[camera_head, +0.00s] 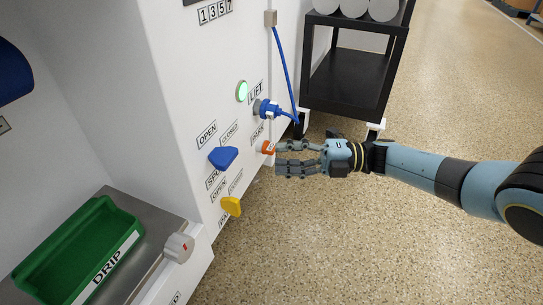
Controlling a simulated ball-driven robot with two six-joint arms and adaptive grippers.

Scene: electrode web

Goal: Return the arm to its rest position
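My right arm (410,163) reaches in from the right edge toward the white machine. My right gripper (282,160) is near the orange knob (268,147) on the panel. Its two grey fingers are spread apart, and nothing shows between them. The upper finger's tip lies close to the orange knob; I cannot tell whether they touch. My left gripper is not in view.
The white machine (110,50) has a blue plug (268,109), a lit green button (242,91), a blue handle (223,157) and a yellow handle (231,206). A green drip tray (128,212) sits lower left. A black cart (345,87) stands behind.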

